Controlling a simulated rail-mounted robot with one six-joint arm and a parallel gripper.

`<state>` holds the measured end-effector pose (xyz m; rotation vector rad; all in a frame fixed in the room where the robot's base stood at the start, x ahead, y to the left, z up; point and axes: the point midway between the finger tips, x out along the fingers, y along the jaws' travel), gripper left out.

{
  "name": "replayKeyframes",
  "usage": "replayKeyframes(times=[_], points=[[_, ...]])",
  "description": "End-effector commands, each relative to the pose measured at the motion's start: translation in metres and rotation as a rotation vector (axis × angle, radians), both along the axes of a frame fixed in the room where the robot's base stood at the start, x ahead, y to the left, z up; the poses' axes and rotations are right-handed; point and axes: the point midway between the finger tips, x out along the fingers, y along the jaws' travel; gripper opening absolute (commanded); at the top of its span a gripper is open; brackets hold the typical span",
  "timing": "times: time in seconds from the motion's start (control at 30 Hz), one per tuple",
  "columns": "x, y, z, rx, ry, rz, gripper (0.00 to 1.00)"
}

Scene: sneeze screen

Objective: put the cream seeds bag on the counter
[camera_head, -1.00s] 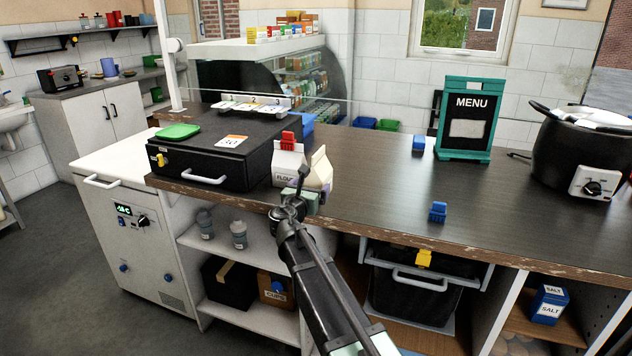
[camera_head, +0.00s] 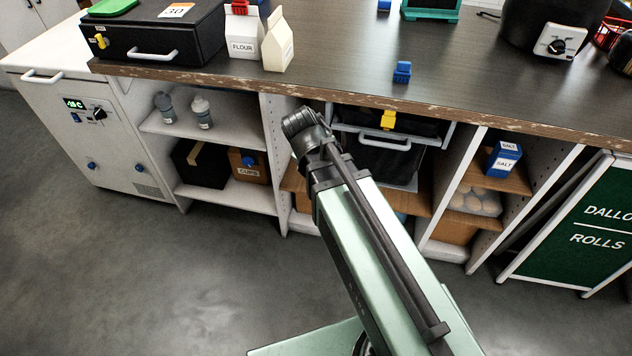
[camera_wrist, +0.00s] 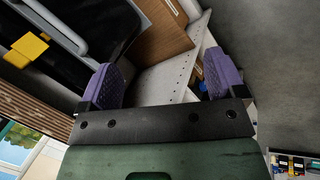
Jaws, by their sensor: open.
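A cream, gable-topped bag (camera_head: 278,47) stands upright on the dark wooden counter (camera_head: 340,60), near its front edge. No label can be read on its visible sides. A white bag marked FLOUR (camera_head: 243,35) stands beside it on the left. In the wrist view my gripper (camera_wrist: 163,65) is open, its two purple fingers wide apart with nothing held between them. In the head view my wrist is below the counter edge, in front of the shelves, and hides the fingers. The cream bag is not seen in the wrist view.
A black bin (camera_head: 385,160) with a yellow clip (camera_head: 388,120) sits under the counter, close to my wrist. A blue salt box (camera_head: 504,158) is on a shelf to the right. A blue clip (camera_head: 402,72) stands on the counter. The floor in front is clear.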

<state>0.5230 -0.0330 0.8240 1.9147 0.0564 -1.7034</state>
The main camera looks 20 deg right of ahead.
Motion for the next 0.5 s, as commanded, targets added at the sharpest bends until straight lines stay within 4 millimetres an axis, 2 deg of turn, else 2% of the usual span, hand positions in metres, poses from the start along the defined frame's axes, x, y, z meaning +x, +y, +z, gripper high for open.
replayKeyframes(times=[0.03,0.13,0.23,0.27,0.5], points=[[-0.031,0.008,-0.008,0.143,0.029,-0.159,0.89],[-0.061,0.026,-0.013,0.329,0.094,-0.378,0.89],[-0.068,0.032,-0.013,0.383,0.118,-0.445,0.91],[-0.068,0.033,-0.013,0.385,0.118,-0.447,0.94],[-0.066,0.033,-0.013,0.382,0.115,-0.442,0.94]])
